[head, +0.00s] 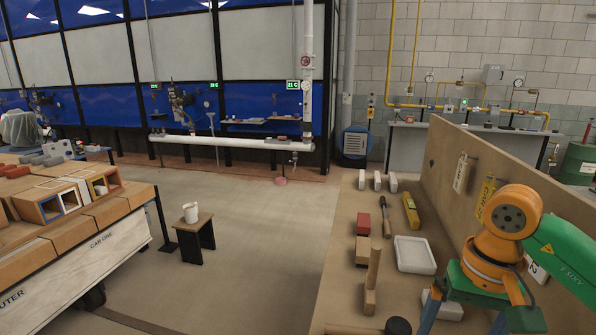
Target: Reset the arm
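Neither of my grippers shows in the head view. Hollow bricks stand on a cart at the left: a tan one with a blue-edged opening (47,203), a white-edged one (77,190) and an orange one with a square opening (103,181). More tan bricks (65,230) lie along the cart's near edge.
A workbench (345,255) at the right holds a red brick (363,223), a yellow level (411,211), a white tray (414,254) and wooden pieces. A partition (440,170) bounds its right side. A stool (196,236) bears a white cup. Open floor (262,230) lies between.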

